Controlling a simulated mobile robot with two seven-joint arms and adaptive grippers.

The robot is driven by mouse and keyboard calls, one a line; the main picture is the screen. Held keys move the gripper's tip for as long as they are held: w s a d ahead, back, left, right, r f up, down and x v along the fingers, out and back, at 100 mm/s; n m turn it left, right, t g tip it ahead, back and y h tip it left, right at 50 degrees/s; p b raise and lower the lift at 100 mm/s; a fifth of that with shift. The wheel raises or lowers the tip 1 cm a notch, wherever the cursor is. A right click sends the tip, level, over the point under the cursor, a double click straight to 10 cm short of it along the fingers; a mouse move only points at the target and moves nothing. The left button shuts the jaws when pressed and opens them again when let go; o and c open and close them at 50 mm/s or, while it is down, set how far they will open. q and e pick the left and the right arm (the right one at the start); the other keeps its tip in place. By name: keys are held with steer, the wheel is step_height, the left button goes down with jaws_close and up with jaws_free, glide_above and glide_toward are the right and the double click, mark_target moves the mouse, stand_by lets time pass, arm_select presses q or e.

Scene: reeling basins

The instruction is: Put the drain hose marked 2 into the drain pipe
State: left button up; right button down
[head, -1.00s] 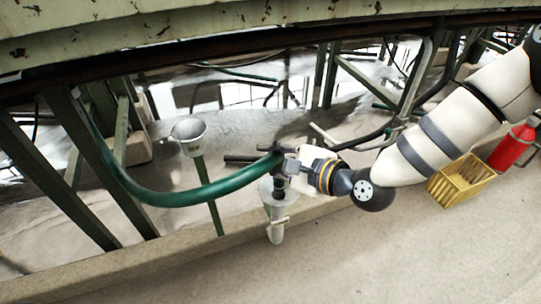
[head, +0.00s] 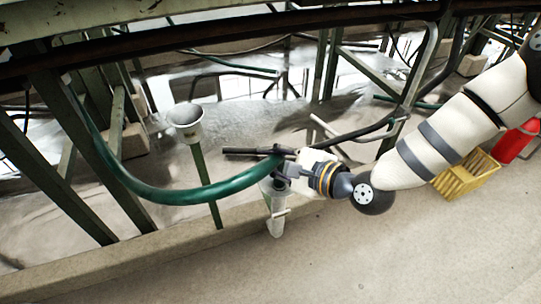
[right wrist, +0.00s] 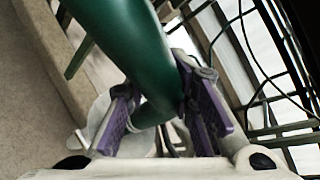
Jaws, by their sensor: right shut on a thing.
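A thick green hose (head: 185,195) curves from the left frame and ends at my right gripper (head: 284,170). My right gripper is shut on the hose near its end. In the right wrist view, the hose (right wrist: 125,40) passes between the purple-padded fingers (right wrist: 165,112). No number mark can be read on it. A white upright pipe (head: 277,222) with a wider top stands directly below the gripper. The gripper and hose cover part of its mouth, so I cannot tell whether the hose end is inside. My left gripper is not in view.
A grey funnel (head: 186,118) on a green post stands left of the gripper. Dark tubes (head: 240,151) lie behind the gripper. A yellow crate (head: 468,178) and a red container (head: 515,142) are at the right. The floor in front is clear.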

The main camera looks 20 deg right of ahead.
steer(key=shift+f, duration=0.15)
stand_by(0.3)
steer(key=shift+f+b, duration=0.4)
steer(key=shift+f, duration=0.25)
steer(key=shift+f+b, duration=0.45)
steer(key=shift+f, duration=0.25)
stand_by(0.3)
steer(key=c, duration=1.3)
jaws_free()
steer(key=v, duration=1.2)
